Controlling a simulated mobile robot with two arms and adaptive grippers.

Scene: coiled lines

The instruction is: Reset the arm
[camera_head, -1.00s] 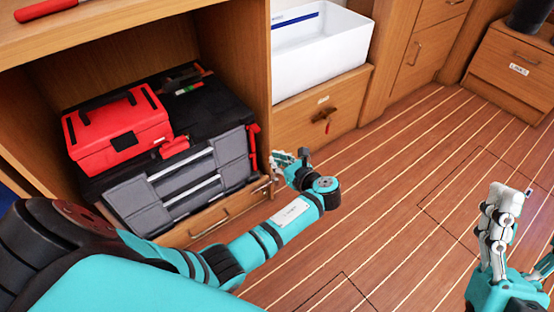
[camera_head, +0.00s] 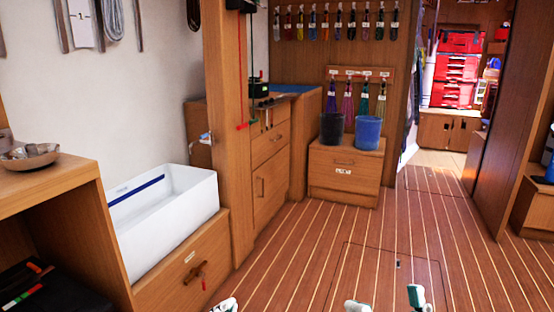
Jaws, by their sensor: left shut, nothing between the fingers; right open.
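My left gripper (camera_head: 225,305) shows only as a pale tip at the bottom edge, in front of the drawer below the white bin. It is shut with nothing seen in it. My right gripper (camera_head: 387,301) is at the bottom edge right of centre. Its two white and teal fingertips stand wide apart with only floor between them. Both arms behind the grippers are out of view.
A white bin (camera_head: 165,225) sits on a wooden drawer unit at left, beside a shelf with a bowl (camera_head: 30,156). A black bucket (camera_head: 333,128) and a blue bucket (camera_head: 368,132) stand on a small cabinet (camera_head: 345,170). The plank floor (camera_head: 340,240) is clear.

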